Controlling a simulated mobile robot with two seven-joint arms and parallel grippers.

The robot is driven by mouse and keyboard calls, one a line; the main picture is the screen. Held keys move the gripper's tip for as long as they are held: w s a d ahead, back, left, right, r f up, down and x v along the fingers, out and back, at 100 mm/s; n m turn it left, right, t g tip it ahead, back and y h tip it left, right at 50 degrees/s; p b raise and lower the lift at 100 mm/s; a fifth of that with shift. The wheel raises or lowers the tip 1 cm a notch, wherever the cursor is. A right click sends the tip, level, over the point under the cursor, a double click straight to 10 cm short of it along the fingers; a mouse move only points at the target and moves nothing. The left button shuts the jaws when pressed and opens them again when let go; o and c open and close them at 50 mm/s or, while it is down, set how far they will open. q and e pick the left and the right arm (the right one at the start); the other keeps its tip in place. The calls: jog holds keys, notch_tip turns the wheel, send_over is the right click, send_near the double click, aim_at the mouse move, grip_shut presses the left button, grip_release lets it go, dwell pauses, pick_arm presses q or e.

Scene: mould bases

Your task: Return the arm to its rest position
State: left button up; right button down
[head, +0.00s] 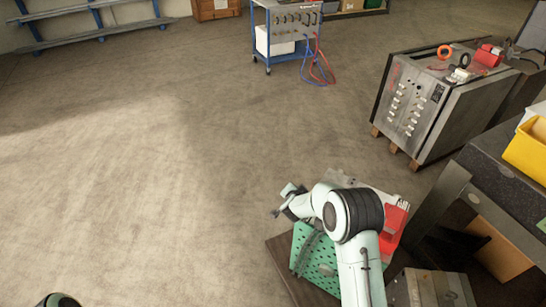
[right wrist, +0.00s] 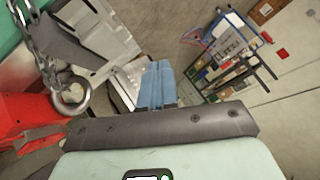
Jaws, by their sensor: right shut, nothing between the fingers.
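My right arm comes in from the bottom right in the head view. It is bent over a green perforated plate or crate (head: 314,262), with my right gripper (head: 278,212) out to the left above the floor. In the right wrist view the blue fingers of the right gripper (right wrist: 158,82) are together with nothing between them. My left gripper is not in view; only a dark rounded part of mine shows at the bottom left corner of the head view.
A red object (head: 394,222) lies beside my right arm. A chain with a metal ring (right wrist: 72,92) is left of the fingers. A steel mould block (head: 415,110) on wooden supports and a blue cart (head: 288,28) stand farther off. The floor at left is clear.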

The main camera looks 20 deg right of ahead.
jog(key=shift+s, duration=0.15)
jog(key=s+a+f+n+g+y, duration=0.2)
jog(key=s+a+f, duration=0.2)
jog(key=s+f, duration=0.4)
jog(key=s+a+f+n+g+y, duration=0.2)
jog(key=s+a+f+n, duration=0.1)
jog(key=s+f, duration=0.5)
jog(key=s+a+f+n+g+y, duration=0.1)
jog(key=s+a, duration=0.3)
jog(key=s, duration=0.4)
jog(key=s+a+f+n+g+y, duration=0.1)
jog(key=s+a, duration=0.3)
jog(key=s, duration=0.4)
jog(key=s+a+f+n+g+y, duration=0.1)
jog(key=s+a+n+g+y, duration=0.1)
jog(key=s, duration=0.6)
jog(key=shift+a+f+g+y, duration=0.4)
jog(key=shift+a+g, duration=0.4)
jog(key=shift+a, duration=0.25)
jog(key=shift+s, duration=0.1)
